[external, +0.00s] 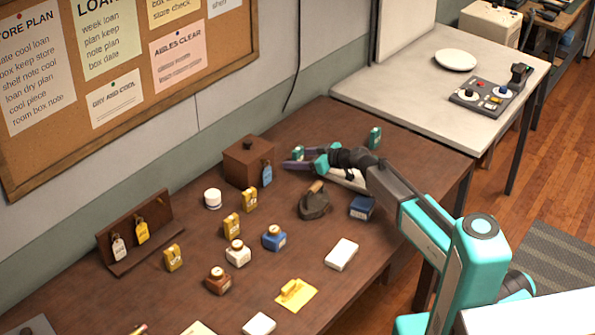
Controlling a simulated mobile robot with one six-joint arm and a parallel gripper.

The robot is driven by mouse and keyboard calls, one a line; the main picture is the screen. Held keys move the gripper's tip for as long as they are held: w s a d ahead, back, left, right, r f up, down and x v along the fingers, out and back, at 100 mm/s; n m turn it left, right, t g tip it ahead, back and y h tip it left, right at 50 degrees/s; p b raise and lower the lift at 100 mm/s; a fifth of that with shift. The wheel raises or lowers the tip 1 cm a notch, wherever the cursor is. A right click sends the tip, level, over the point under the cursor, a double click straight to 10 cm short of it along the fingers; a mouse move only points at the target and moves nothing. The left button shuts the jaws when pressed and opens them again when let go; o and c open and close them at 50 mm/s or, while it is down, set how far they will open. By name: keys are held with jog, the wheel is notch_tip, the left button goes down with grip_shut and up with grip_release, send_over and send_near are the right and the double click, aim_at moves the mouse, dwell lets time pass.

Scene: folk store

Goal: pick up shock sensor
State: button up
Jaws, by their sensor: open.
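No thing carries a readable shock sensor label, so I cannot tell for sure which one it is. A small green item (298,153) stands near the back of the brown table, right beside my gripper (290,164). A similar small green item (375,137) stands further right, behind my arm. My gripper is open, low over the table, with its fingers pointing left. The near green item shows just behind the fingers; whether they touch it is unclear. I see nothing held.
A brown box (245,164) with a blue tag stands just left of my gripper. A dark iron-like object (314,203) and a blue box (361,208) stand in front of my arm. Bottles, yellow packets and a tag rack (130,245) fill the left. The wall runs behind.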

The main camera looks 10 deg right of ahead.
aim_at(298, 148)
jog(key=shift+c, duration=0.2)
dwell(0.3)
jog(key=c, duration=1.1)
jog(key=shift+r, duration=0.2)
jog(key=shift+c, duration=0.2)
jog(key=shift+r+b, duration=0.85)
jog(key=shift+r, duration=4)
jog(key=s+d+r+m+t+h, duration=0.1)
jog(key=d+r+m+h, duration=0.1)
jog(key=d, duration=1.1)
jog(key=s+d+r+m+t+h, duration=0.1)
jog(key=d+m+h, duration=0.3)
jog(key=d, duration=0.9)
jog(key=s+d+r+m+t+h, duration=0.1)
jog(key=d+r+m+t+h, duration=0.2)
jog(key=d, duration=1)
jog(key=shift+r+m+h, duration=0.15)
jog(key=shift+m+h, duration=0.45)
jog(key=shift+h, duration=0.1)
